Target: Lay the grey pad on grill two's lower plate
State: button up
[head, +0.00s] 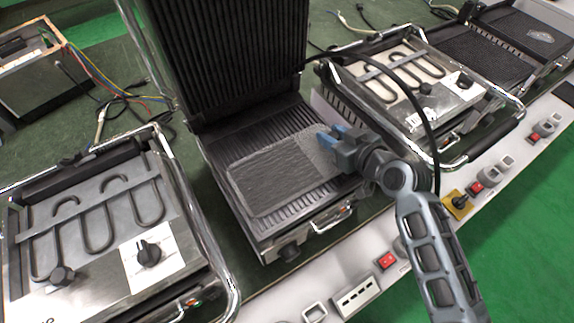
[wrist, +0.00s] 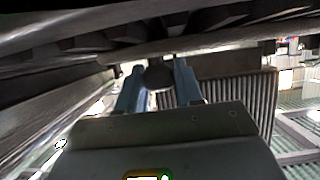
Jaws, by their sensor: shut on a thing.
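The grey pad (head: 268,182) is a thin, textured rectangle in the head view. It shows over the ribbed lower plate (head: 282,118) of the open grill in the middle. It looks nearly flat; I cannot tell whether it touches the ribs or is just above them. My gripper (head: 328,140) is at the pad's right edge, shut on it, with blue fingers. In the wrist view the two blue fingers of my gripper (wrist: 157,88) show with a dark rounded thing between them; the pad is not clear there.
The middle grill's ribbed upper plate (head: 232,50) stands raised behind the pad. A closed grill (head: 95,225) with coiled elements is at left, another (head: 405,85) at right. A black cable (head: 428,120) hangs near my arm. A front strip (head: 365,260) carries switches and sockets.

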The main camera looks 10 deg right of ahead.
grip_shut()
jog(key=shift+r, duration=0.1)
jog(key=shift+r, duration=0.45)
notch_tip(320, 180, up, 3)
jog(key=shift+w+f, duration=0.1)
jog(key=s+d+r+b, duration=0.2)
jog(key=s+d+r, duration=0.45)
jog(key=d, duration=0.25)
jog(key=w+a+f, duration=0.1)
jog(key=a, duration=0.2)
jog(key=w+a+f, duration=0.4)
jog(key=a, duration=0.1)
jog(key=shift+w+a, duration=0.25)
jog(key=shift+a, duration=0.05)
jog(key=shift+a+r, duration=0.1)
